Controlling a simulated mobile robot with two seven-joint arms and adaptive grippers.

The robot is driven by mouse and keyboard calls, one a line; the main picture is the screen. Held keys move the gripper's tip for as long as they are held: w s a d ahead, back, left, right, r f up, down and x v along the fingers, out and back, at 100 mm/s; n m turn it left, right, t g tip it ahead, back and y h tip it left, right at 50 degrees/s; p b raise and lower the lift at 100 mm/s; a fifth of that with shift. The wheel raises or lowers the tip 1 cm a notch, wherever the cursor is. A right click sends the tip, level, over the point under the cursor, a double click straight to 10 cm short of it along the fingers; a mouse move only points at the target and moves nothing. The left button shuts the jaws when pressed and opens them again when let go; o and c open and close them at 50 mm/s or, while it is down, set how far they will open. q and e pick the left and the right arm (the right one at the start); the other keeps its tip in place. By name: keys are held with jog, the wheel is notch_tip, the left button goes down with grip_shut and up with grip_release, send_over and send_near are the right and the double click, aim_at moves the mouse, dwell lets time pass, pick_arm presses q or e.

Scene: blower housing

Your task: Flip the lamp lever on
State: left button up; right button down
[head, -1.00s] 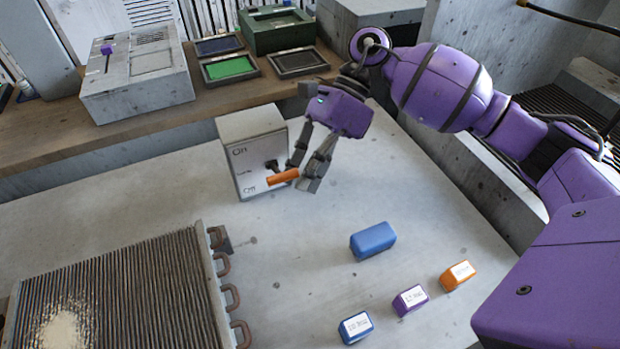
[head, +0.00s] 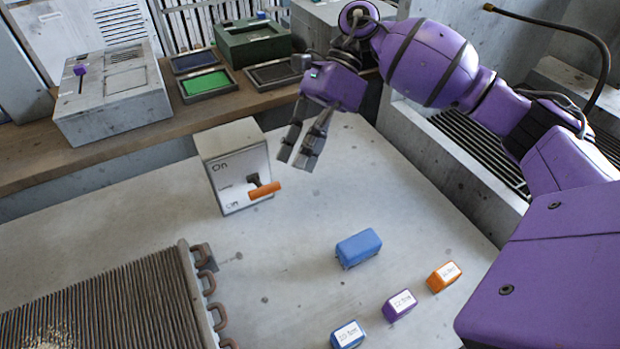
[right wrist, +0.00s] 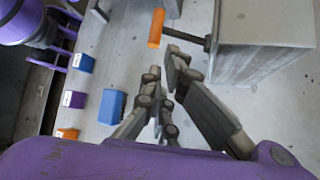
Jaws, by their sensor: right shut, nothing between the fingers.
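The lamp lever is an orange handle (head: 264,190) on a dark arm, sticking out of the front of a pale switch box (head: 236,152). The box face carries an On label at the top and another label, hard to read now, at the bottom. The handle sits lower on the face, nearer the bottom label. My right gripper (head: 297,160) is shut and empty, to the right of the box and apart from the handle. In the right wrist view its fingers (right wrist: 172,92) point toward the orange handle (right wrist: 156,28) and box (right wrist: 265,28). My left gripper is not in view.
A blue block (head: 359,248) and small labelled blocks in orange (head: 444,276), purple (head: 399,305) and blue (head: 347,334) lie at the right. A finned radiator (head: 110,300) is front left. A wooden shelf (head: 100,147) with boxes and trays runs behind. The table middle is clear.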

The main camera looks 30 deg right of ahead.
jog(key=v, duration=0.5)
jog(key=shift+w+d+r, duration=0.1)
jog(key=shift+d+r, duration=0.1)
jog(key=shift+d, duration=0.05)
jog(key=shift+f, duration=0.1)
